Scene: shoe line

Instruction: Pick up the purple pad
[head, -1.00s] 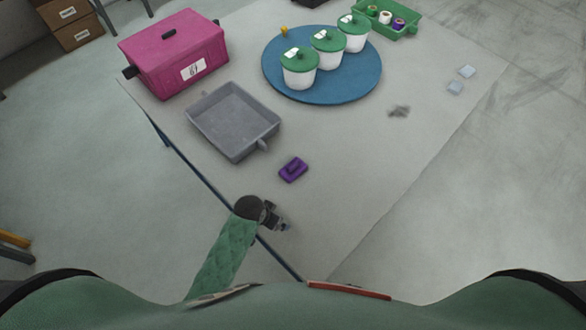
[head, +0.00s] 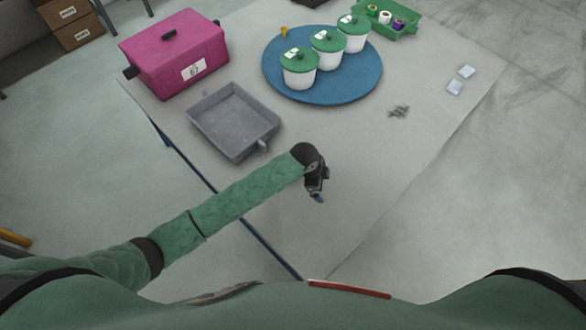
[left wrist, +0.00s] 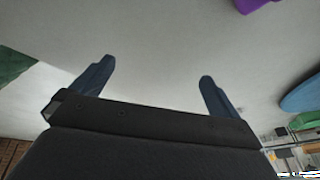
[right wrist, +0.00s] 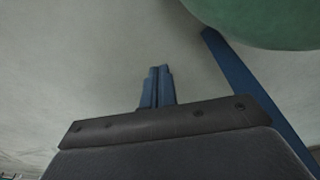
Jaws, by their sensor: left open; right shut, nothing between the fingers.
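The purple pad (left wrist: 254,4) shows only in part, at the top edge of the left wrist view, ahead of and to the right of the open fingers. In the head view my left arm and gripper hide it. My left gripper (head: 318,196) is above the table, right of the grey tray's handle. In the left wrist view its two blue fingers (left wrist: 155,82) are wide apart with nothing between them. My right gripper (right wrist: 157,72) shows only in the right wrist view, with its fingers together and empty.
The grey tray (head: 194,112) sits left of my left gripper. Behind are a pink box (head: 175,55) and a blue round mat (head: 345,92) with white, green-lidded pots. A green bin (head: 400,32) is farther back. Small grey pieces (head: 398,111) lie to the right. The table's front right is clear.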

